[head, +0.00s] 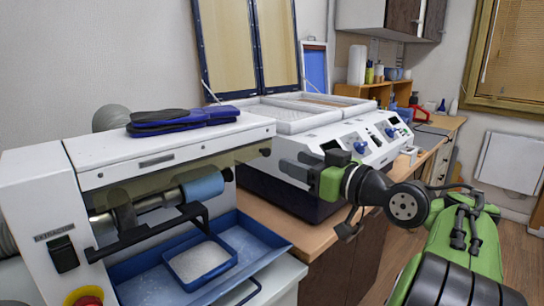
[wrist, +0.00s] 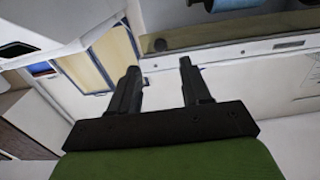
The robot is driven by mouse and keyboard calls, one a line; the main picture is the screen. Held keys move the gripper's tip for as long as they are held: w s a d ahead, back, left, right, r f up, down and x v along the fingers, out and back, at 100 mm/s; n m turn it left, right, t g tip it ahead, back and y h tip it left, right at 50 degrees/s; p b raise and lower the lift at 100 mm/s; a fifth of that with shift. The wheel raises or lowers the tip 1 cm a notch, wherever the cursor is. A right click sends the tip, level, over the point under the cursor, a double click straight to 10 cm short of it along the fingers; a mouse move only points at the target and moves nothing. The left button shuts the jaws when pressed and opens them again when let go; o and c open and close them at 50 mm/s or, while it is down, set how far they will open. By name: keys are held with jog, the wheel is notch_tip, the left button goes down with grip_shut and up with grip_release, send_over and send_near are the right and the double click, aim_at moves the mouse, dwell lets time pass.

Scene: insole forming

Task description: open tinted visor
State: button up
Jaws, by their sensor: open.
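The tinted visor (head: 252,153) is an olive, see-through strip under the front edge of the white hood of the grinding machine at left.
Below the visor are a blue roller (head: 203,187), a black bar (head: 150,232) and a blue tray (head: 140,285). Blue-black insoles (head: 180,120) lie on the hood. A white forming machine (head: 335,140) with an upright framed lid (head: 245,45) stands behind my gripper.

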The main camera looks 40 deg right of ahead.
aim_at(268, 152)
jog(key=shift+w+a, duration=0.15)
jog(key=shift+w, duration=3.85)
grip_shut()
